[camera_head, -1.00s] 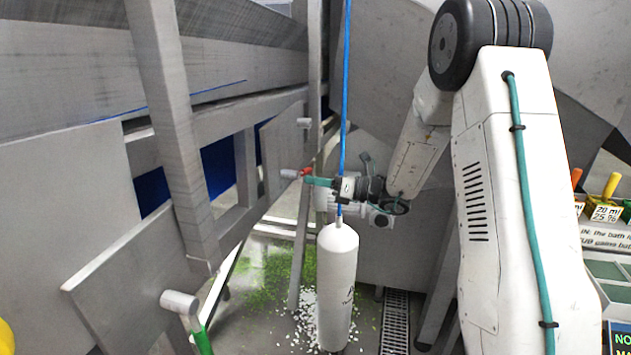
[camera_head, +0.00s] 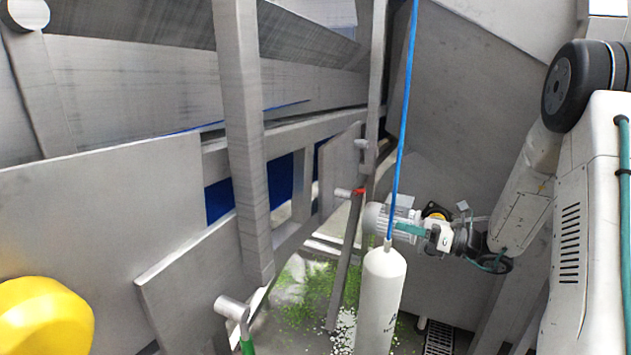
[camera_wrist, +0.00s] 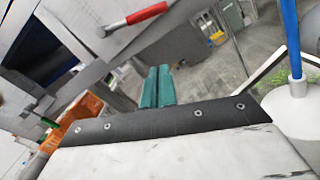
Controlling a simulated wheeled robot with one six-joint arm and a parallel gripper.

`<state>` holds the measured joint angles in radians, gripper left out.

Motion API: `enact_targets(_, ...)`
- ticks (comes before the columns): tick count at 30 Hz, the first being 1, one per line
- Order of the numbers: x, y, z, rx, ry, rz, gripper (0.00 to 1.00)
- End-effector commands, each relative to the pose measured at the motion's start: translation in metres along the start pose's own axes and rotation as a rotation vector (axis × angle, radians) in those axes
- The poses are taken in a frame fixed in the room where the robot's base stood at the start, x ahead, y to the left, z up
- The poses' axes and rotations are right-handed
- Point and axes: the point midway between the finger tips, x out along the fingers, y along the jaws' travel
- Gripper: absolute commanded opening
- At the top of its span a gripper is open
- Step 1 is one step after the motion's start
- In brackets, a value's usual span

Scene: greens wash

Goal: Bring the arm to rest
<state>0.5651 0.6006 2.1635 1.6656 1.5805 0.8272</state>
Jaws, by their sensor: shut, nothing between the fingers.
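My gripper (camera_head: 400,228) is out at the end of my white arm, right of centre in the head view, just behind and above a white cylinder. Its two teal fingers lie together in the wrist view (camera_wrist: 157,86), shut with nothing between them. The arm is bent and held in the air, its white upper link at the right edge of the head view.
The white cylinder (camera_head: 380,300) hangs below a blue line (camera_head: 402,120), close to the gripper; the wrist view shows it at right (camera_wrist: 296,112). Grey steel beams and panels (camera_head: 240,140) fill the left. A yellow rounded object (camera_head: 45,318) is at lower left. Green bits (camera_head: 312,290) litter the floor.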

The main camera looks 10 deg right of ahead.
Motion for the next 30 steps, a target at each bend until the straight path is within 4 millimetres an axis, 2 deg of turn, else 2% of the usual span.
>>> enact_targets(3,0.0,0.002,-0.008,-0.067,0.037,0.01,0.0)
enact_targets(7,-0.005,0.026,-0.039,-0.167,0.167,0.097,0.0)
enact_targets(12,-0.01,0.088,-0.056,-0.403,0.377,0.303,0.0)
enact_targets(17,-0.02,0.147,-0.065,-0.646,0.559,0.527,0.0)
enact_targets(21,-0.039,0.198,-0.069,-0.897,0.726,0.76,0.0)
enact_targets(24,-0.057,0.228,-0.07,-1.074,0.839,0.926,0.0)
enact_targets(30,-0.093,0.271,-0.063,-1.404,1.045,1.227,0.0)
